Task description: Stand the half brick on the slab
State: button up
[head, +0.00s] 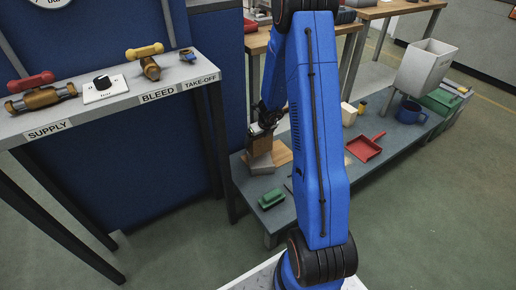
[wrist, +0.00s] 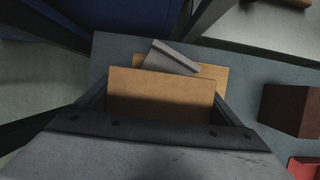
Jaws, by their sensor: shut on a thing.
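My gripper (head: 262,126) is shut on a tan-brown block, which I take for the half brick (head: 259,144); its broad tan face fills the space between the fingers in the wrist view (wrist: 160,92). A grey block, which looks like the slab (head: 262,164), lies just below the held brick on the low bench. In the wrist view the slab (wrist: 172,57) shows just beyond the brick's edge, partly hidden by it. A light wooden board (head: 282,153) lies under or beside the slab. I cannot tell whether brick and slab touch.
A dark brown block (wrist: 291,111) lies to the right in the wrist view. A labelled shelf (head: 120,98) stands left.

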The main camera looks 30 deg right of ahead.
aim_at(260, 142)
jog(key=shift+f, duration=0.8)
jog(key=shift+f, duration=0.1)
jog(key=shift+f, duration=1.75)
jog(key=o, duration=1.4)
jog(key=shift+f, duration=0.15)
jog(key=shift+c, duration=0.2)
jog(key=shift+v, duration=6.15)
jog(key=shift+w, duration=0.1)
